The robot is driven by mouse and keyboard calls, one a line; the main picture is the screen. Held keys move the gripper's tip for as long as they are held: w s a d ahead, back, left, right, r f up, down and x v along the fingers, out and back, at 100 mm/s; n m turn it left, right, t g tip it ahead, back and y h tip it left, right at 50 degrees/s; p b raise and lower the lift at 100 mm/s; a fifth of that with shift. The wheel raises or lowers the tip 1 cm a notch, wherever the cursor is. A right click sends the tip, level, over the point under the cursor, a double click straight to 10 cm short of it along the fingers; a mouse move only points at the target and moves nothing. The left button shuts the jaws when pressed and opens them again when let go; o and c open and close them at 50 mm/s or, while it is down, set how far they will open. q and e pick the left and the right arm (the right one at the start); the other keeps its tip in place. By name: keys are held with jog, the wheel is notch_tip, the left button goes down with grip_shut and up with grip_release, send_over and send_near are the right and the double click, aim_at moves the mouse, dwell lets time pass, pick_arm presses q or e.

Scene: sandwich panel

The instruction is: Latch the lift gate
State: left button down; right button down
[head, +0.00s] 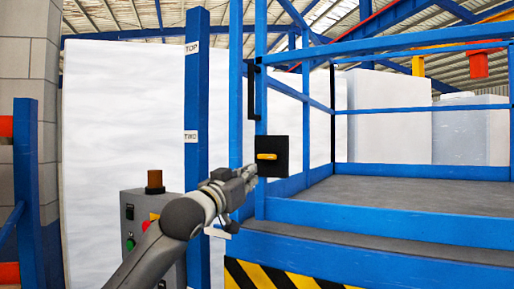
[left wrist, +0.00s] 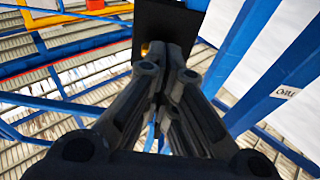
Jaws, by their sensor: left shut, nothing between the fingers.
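The lift gate is a blue tubular frame with a dark handle (head: 251,80) on its upright. A black latch plate (head: 280,145) with a yellow-orange latch knob (head: 266,156) is fixed to the blue gate post. In the head view the knob lies level. My left gripper (head: 251,173) is shut and empty, its fingertips at the lower left of the plate, just below the knob. In the left wrist view the shut fingers (left wrist: 172,52) point at the black plate (left wrist: 165,18) and hide most of the knob. Whether they touch it cannot be told. My right gripper is not in view.
A grey control box (head: 133,212) with buttons stands left of my arm. A blue post (head: 196,100) with labels stands behind it. The blue-railed lift platform (head: 400,190) is at the right, with a black-yellow striped edge (head: 265,277) below.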

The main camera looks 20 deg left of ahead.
pick_arm(q)
notch_tip(320, 180, up, 8)
jog(key=s+a+t, duration=0.1)
jog(key=a, duration=0.1)
jog(key=shift+s+f, duration=0.15)
jog(key=shift+s, duration=0.2)
notch_tip(320, 180, up, 4)
jog(key=p, duration=0.5)
send_over(268, 157)
jog(key=s+a, duration=0.2)
jog(key=a, duration=0.1)
jog(key=f, duration=0.2)
jog(key=w+f, duration=0.1)
jog(key=shift+d, duration=0.25)
jog(key=shift+a+f, duration=0.2)
jog(key=shift+f, duration=0.65)
jog(key=shift+s+d, duration=0.1)
